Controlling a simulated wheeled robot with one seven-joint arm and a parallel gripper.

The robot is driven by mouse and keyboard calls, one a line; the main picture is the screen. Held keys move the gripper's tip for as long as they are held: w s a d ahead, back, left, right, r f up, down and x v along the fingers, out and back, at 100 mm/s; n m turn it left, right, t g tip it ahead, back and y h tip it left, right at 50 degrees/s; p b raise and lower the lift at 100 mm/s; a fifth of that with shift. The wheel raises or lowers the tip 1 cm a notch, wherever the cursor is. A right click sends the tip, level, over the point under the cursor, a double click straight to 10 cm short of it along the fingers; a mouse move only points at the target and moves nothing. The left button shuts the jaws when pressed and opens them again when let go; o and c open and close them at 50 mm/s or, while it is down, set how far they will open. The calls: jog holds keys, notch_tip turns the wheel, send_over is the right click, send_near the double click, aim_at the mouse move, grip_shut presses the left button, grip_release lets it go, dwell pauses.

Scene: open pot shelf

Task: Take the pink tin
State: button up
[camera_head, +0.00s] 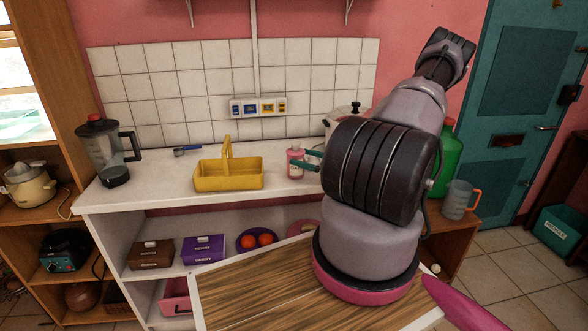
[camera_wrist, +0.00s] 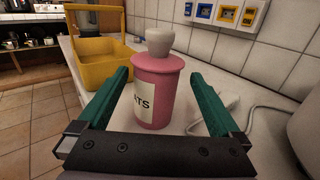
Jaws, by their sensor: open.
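The pink tin (camera_wrist: 156,92) stands upright on the white counter, with a pale knob on its lid and a light label whose visible letters read "ATS". In the head view the tin (camera_head: 295,163) is partly covered by a green finger of my gripper (camera_head: 306,166). In the wrist view my gripper (camera_wrist: 160,78) is open, with its two green fingers apart on either side of the tin. A gap shows between each finger and the tin. My arm hides part of the counter in the head view.
A yellow caddy (camera_head: 229,178) stands left of the tin. A white pot (camera_head: 334,119) is behind my arm, and a blender (camera_head: 109,155) is at the far left. A white cable (camera_wrist: 259,108) lies right of the tin. Counter between blender and caddy is mostly clear.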

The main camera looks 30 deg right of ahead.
aim_at(288, 153)
jog(key=shift+x, duration=3)
jog(key=shift+s+a+r, duration=0.1)
jog(key=shift+a, duration=0.1)
jog(key=c, duration=1.5)
jog(key=shift+c, duration=0.2)
jog(key=shift+r, duration=0.15)
